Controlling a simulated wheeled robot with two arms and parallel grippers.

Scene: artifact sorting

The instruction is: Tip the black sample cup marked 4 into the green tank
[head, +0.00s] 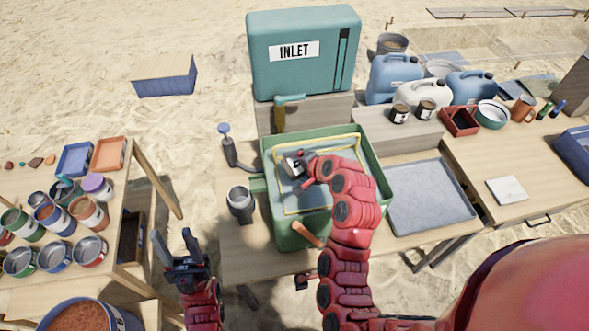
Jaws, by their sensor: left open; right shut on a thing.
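The green tank (377,180) stands open on the middle table, with a yellow frame inside its rim. My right gripper (296,167) is over the tank's opening, shut on a small dark cup (290,163) with a pale patch. It looks like the black sample cup, but its number cannot be read and the gripper partly hides it. The cup looks tilted; whether anything is leaving it cannot be told. My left gripper (176,246) is open and empty, low between the left table and the middle table.
A teal INLET box (303,75) stands behind the tank. Two dark labelled jars (400,113) sit on a grey block at right. A metal cup (240,204) stands left of the tank, a grey tray (430,195) right. Several pots crowd the left table (120,210).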

